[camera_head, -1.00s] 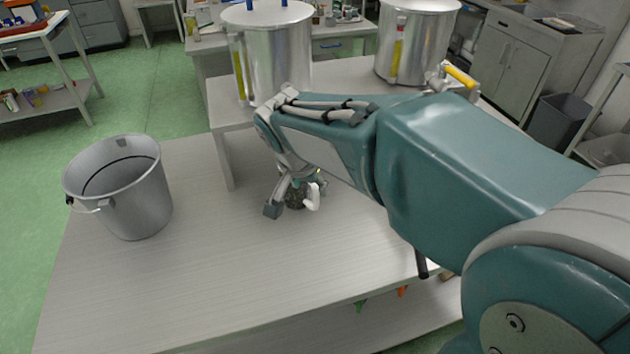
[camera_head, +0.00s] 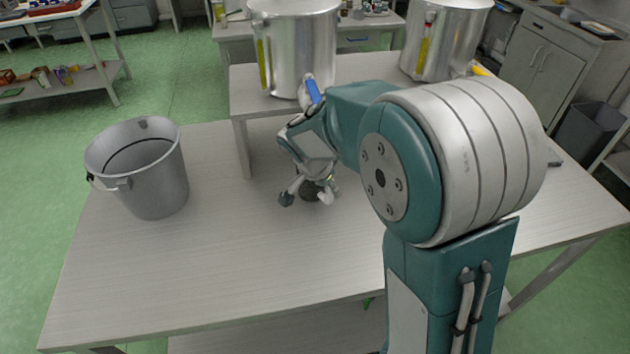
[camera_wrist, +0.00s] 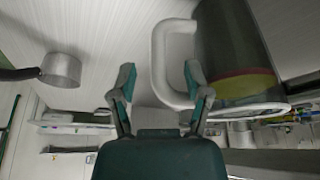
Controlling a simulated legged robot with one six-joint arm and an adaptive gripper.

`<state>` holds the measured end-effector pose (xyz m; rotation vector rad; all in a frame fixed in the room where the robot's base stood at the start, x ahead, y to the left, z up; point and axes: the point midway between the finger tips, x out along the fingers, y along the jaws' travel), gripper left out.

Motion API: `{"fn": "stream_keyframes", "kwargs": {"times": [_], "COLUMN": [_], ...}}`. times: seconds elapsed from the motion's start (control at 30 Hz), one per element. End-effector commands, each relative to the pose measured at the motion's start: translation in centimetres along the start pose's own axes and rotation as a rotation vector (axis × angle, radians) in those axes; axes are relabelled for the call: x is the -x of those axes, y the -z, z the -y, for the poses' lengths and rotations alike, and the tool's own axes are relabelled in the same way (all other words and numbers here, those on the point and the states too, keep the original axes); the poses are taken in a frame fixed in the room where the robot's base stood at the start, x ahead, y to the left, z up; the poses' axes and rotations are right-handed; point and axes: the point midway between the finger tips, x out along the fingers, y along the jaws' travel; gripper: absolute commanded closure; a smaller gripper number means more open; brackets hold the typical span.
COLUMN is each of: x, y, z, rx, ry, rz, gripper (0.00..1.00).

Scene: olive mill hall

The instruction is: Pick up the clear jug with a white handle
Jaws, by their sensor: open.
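The clear jug (camera_wrist: 235,45) fills the right of the wrist view, with dark contents and a yellow-and-red band near its pale rim. Its white handle (camera_wrist: 158,65) is a loop facing my gripper (camera_wrist: 162,88). My gripper is open. In the wrist view one finger is outside the loop and the other overlaps the loop's opening, so the handle's bar appears between them; contact cannot be told. In the head view my gripper (camera_head: 306,197) is low over the table, and the jug is mostly hidden behind it.
A grey metal bucket (camera_head: 150,180) stands on the table's (camera_head: 230,260) left side. Behind my gripper, a raised shelf (camera_head: 243,118) carries two steel tanks (camera_head: 300,50) (camera_head: 440,45); a blue tap handle (camera_head: 313,92) is close above my wrist. The front left tabletop is clear.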

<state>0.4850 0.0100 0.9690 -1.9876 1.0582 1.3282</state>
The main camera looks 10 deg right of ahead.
Motion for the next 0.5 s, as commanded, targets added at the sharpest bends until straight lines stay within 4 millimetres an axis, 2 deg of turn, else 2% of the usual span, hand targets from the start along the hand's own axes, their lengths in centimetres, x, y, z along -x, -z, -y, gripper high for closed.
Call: {"fn": "stream_keyframes", "kwargs": {"times": [0.1, 0.2, 0.47, 0.5], "x": [-1.9, -2.8, -3.0, -3.0], "y": [0.1, 0.0, 0.1, 0.1], "z": [0.0, 0.1, 0.1, 0.1], "rx": [-0.001, 0.001, 0.001, 0.001], "ry": [-0.004, -0.003, -0.001, -0.001], "rz": [0.001, 0.0, -0.002, -0.002], "gripper": [0.38, 0.38, 0.38, 0.55]}}
